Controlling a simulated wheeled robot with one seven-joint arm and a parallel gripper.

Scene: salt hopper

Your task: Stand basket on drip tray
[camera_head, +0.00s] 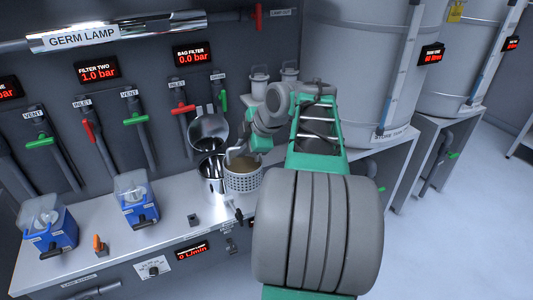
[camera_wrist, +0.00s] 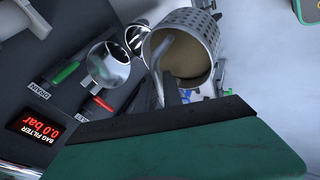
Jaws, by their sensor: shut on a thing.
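The basket (camera_head: 244,181) is a perforated grey metal cylinder with a tan inside, beside the open steel housing (camera_head: 211,188) on the bench. It also shows in the wrist view (camera_wrist: 208,28), with its open mouth facing the camera and a bent grey bar over it. My gripper (camera_head: 240,153) is at the basket's top and shut on its bent handle bar (camera_wrist: 158,82). The fingertips are mostly hidden in the wrist view. I cannot make out a drip tray, nor whether the basket's base touches anything.
The housing's round lid (camera_head: 208,128) stands open behind it. Red and green valve handles (camera_head: 183,109) line the wall to the left. Two blue-based units (camera_head: 136,198) stand on the bench's left part. Large grey tanks (camera_head: 365,60) are to the right.

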